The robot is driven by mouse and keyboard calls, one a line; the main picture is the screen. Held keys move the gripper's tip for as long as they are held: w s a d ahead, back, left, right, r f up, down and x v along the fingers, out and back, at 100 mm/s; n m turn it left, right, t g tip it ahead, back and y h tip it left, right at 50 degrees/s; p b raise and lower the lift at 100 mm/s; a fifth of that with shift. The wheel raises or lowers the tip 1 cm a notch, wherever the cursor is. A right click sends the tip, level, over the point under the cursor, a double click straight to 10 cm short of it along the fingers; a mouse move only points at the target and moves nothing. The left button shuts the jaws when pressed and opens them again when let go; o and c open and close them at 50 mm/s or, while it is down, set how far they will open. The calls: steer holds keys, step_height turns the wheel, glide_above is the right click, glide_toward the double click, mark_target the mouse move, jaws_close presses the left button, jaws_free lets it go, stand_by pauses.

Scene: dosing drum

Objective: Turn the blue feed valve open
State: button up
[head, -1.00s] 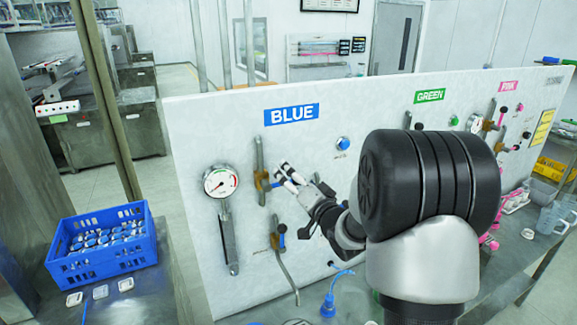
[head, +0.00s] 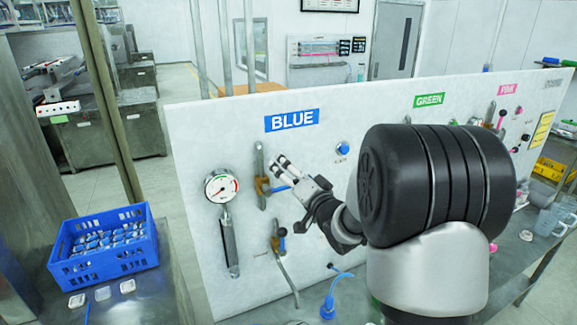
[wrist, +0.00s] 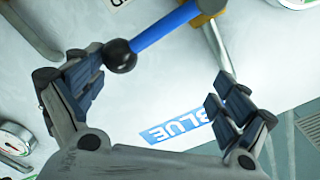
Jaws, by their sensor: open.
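The blue feed valve has a brass body (head: 262,186) on a vertical pipe below the BLUE sign (head: 292,120). Its blue lever points right, across the pipe, partly hidden by my gripper (head: 283,166). In the wrist view the blue lever (wrist: 165,25) ends in a black ball knob (wrist: 120,56). My gripper (wrist: 158,78) is open and empty. The knob is right beside the left fingertip, on the inner side; I cannot tell if they touch. The right finger is well apart from the lever.
A gauge (head: 221,187) is left of the valve and a blue button (head: 343,148) right of it. A blue crate (head: 105,243) stands at left. My arm hides part of the panel.

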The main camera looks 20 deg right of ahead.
mark_target(262, 155)
steer(key=shift+a+r, duration=0.15)
steer(key=shift+r, duration=0.3)
steer(key=shift+a+r+p, duration=0.4)
steer(key=shift+a+r, duration=0.35)
steer(key=shift+r, duration=0.05)
steer(key=shift+a+r, duration=0.65)
steer(key=shift+a, duration=0.25)
steer(key=shift+s+a+r, duration=0.1)
steer(key=shift+a+r, duration=0.15)
steer(key=shift+a, duration=0.45)
steer(key=shift+s+a+r, duration=0.1)
steer(key=shift+a+r, duration=0.15)
steer(key=shift+a, duration=0.45)
steer(key=shift+w+a+b, duration=0.1)
steer(key=shift+a+b, duration=0.05)
steer(key=shift+b, duration=0.2)
steer(key=shift+a+b, duration=0.4)
steer(key=shift+a, duration=0.55)
steer(key=shift+d+f, duration=0.1)
